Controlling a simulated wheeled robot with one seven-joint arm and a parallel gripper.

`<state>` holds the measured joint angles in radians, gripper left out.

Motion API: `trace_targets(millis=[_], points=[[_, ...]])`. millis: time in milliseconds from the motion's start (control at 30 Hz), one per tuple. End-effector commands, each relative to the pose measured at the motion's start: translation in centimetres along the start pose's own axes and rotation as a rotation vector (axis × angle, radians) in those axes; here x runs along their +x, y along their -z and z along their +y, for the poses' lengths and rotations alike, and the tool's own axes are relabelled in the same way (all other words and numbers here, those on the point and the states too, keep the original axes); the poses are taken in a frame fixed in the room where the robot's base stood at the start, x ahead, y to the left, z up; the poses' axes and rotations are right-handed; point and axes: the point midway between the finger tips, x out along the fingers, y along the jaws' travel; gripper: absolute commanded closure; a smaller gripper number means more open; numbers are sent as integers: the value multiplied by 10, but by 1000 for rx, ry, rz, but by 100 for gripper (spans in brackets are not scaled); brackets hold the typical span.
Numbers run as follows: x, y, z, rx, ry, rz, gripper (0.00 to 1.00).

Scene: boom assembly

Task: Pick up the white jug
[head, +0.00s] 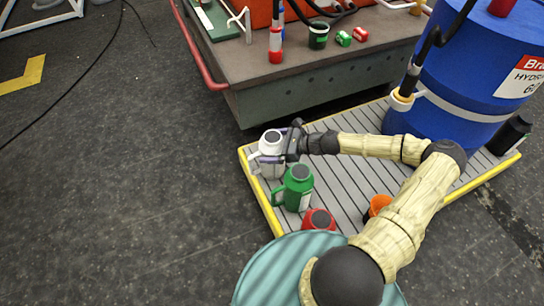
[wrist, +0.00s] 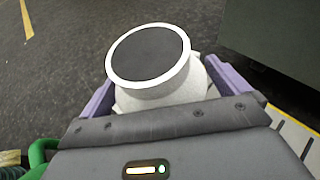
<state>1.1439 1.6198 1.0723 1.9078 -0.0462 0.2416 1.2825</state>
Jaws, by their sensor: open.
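The white jug (head: 271,158) stands upright near the left corner of the grey slatted pallet, with its handle to the left. In the wrist view the jug (wrist: 185,90) shows its dark round cap and white shoulder close up. My gripper (head: 279,144) is at the jug from its right side. In the wrist view my gripper (wrist: 168,98) has its purple fingers apart, one on each side of the jug. The lower body of the jug is hidden there, so I cannot tell whether the fingers touch it.
A green jug (head: 297,190) stands just in front of the white jug, and a red jug (head: 318,221) is nearer still. An orange container (head: 378,206) and a blue drum (head: 455,85) are on the pallet (head: 341,212). A workbench (head: 300,85) stands behind. Open floor lies left.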

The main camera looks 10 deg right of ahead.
Motion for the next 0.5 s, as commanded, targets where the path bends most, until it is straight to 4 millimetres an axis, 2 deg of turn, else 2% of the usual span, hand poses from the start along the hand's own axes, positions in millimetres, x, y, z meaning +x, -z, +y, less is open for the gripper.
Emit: trace_targets(millis=[133, 167, 433, 500], points=[[0, 0, 0, 0, 0, 0, 0], [0, 0, 0, 0, 0, 0, 4], [0, 0, 0, 0, 0, 0, 57], [0, 0, 0, 0, 0, -1, 59]])
